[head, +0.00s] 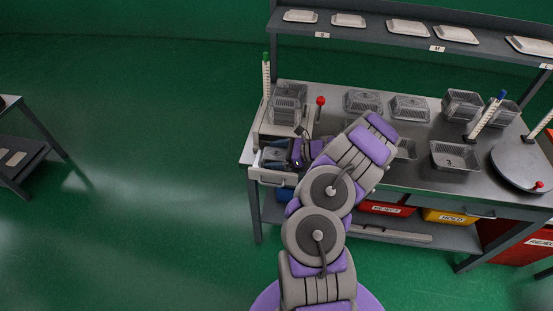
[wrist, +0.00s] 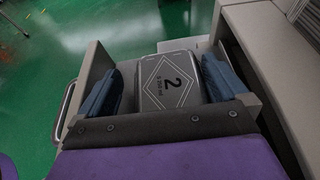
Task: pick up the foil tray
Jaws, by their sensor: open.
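My gripper (wrist: 162,85) is open, with a blue pad on each side. Between the pads is a grey flat-topped block-like item (wrist: 170,82) printed with a 2 inside a diamond. A small gap shows at the pads, and I cannot tell whether either touches it. It lies in a pulled-out drawer (wrist: 98,68) at the bench's left end. In the head view my gripper (head: 287,154) is low over that drawer (head: 272,178), and my arm hides part of it. Foil trays stand on the bench, one marked 3 (head: 455,157); whether the item marked 2 is a tray is unclear.
Stacked trays (head: 288,103) sit on the machine behind the drawer, beside a red-knobbed lever (head: 320,101). Lidded trays (head: 362,101) stand along the bench back. A round turntable (head: 520,168) is at right. A shelf (head: 380,22) with white lids overhangs.

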